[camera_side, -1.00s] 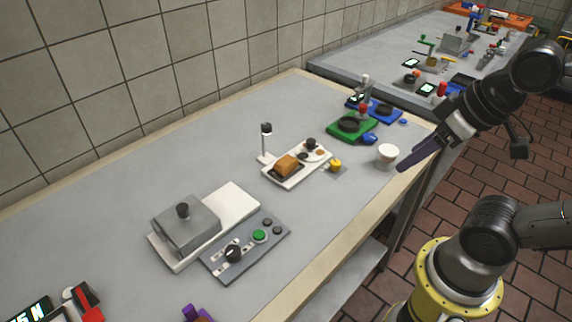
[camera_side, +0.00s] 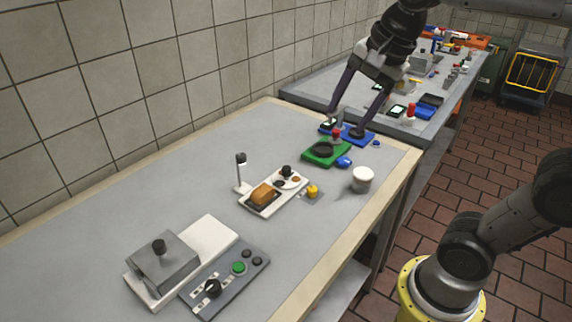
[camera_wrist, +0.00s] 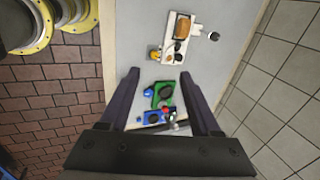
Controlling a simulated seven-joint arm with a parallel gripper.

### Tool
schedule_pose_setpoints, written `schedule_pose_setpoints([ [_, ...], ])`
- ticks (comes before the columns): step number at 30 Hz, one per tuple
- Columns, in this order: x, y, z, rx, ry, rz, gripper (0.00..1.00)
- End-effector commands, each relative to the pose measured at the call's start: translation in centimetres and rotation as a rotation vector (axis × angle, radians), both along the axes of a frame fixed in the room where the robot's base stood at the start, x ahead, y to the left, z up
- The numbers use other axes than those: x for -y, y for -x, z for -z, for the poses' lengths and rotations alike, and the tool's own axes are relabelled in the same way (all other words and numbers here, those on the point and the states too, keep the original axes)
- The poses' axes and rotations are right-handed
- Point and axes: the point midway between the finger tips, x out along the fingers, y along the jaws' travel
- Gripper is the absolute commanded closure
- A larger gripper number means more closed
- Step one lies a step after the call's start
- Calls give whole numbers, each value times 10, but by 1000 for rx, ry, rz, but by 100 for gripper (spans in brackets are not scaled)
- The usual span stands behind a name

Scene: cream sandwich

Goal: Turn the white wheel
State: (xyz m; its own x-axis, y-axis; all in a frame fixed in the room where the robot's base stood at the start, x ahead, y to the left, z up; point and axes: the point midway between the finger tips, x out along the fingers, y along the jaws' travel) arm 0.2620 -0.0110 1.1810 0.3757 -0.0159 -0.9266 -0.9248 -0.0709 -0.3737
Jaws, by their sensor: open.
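No part is plainly a white wheel. A round white piece (camera_side: 291,183) with a dark knob lies on the white board (camera_side: 251,209), beside a brown bread-like block (camera_side: 265,193). A white tub-shaped cylinder (camera_side: 363,180) stands upright near the table's right edge; I cannot make it out in the wrist view. My gripper (camera_side: 345,128) is open and empty, fingers pointing down around the far blue and green devices. In the wrist view my gripper (camera_wrist: 160,74) has its fingers wide apart, with the green device (camera_wrist: 161,95) between them and the white board (camera_wrist: 169,46) beyond.
A grey-lidded press (camera_side: 164,264) and a button panel (camera_side: 226,282) are at front left. A tiled wall bounds the far side. The left table surface is clear.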

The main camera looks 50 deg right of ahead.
Motion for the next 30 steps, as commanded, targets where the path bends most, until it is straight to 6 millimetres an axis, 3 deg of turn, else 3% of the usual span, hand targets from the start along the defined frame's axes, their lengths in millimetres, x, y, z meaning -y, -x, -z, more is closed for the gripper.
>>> schedule_pose_setpoints([
  [1, 4, -22, -2, -31, -42, 114, 36],
  [8, 25, -106, 8, -138, -176, 573, 36],
  [15, 53, -178, 59, -252, -201, 806, 36],
  [21, 68, -199, 103, -331, -184, 834, 36],
  [30, 72, -198, 133, -360, -178, 844, 36],
])
